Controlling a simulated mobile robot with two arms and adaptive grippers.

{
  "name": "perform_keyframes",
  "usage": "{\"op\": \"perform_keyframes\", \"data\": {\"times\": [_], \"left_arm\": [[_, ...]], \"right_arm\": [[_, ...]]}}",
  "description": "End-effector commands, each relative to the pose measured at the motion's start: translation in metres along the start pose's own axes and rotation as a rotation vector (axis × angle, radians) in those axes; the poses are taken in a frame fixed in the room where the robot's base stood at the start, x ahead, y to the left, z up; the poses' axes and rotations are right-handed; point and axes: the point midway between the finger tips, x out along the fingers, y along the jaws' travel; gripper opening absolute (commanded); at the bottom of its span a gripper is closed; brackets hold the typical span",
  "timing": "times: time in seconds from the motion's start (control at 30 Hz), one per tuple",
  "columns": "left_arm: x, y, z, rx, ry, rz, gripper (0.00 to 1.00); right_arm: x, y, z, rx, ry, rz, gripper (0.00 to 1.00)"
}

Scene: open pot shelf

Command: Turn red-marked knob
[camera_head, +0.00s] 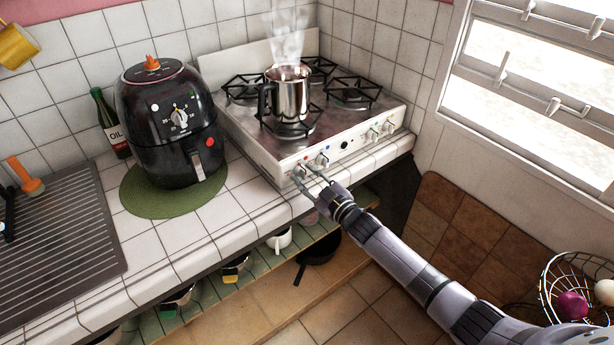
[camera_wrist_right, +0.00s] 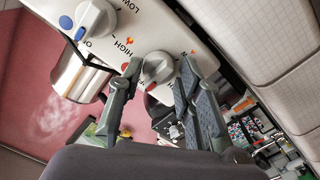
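The red-marked knob (camera_wrist_right: 158,68) is white with a red mark on its handle. In the right wrist view it lies between the two fingers of my right gripper (camera_wrist_right: 160,72). The fingers are spread, one at each side of the knob, and I cannot tell whether they touch it. In the head view my right gripper (camera_head: 306,180) is at the left end of the stove's (camera_head: 265,150) front panel, at the leftmost knob (camera_head: 301,170), which it partly covers. A blue-marked knob (camera_wrist_right: 95,18) is beside it and also shows in the head view (camera_head: 322,160). My left gripper is out of view.
A steaming metal pot (camera_head: 290,95) stands on a front burner above the knobs. A black air fryer (camera_head: 165,120) stands on a green mat (camera_head: 140,200) to the left. A wire basket (camera_head: 552,290) is at the lower right. Shelves lie below the counter.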

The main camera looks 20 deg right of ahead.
Motion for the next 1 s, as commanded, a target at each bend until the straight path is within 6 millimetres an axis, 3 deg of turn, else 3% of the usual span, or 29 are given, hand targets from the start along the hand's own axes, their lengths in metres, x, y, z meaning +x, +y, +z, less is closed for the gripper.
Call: {"op": "perform_keyframes", "data": {"times": [0.2,0.57,0.73,1.0], "left_arm": [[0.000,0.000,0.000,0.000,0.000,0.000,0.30],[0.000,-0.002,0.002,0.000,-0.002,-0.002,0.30],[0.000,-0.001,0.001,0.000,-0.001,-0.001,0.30],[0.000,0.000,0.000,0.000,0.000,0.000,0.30]], "right_arm": [[0.001,0.001,-0.001,-0.001,0.003,0.001,0.48],[-0.004,0.002,-0.002,-0.002,0.004,0.002,0.48],[-0.027,0.001,-0.001,-0.003,0.003,0.000,0.48],[-0.083,0.000,0.000,-0.002,0.002,0.000,0.48]]}}
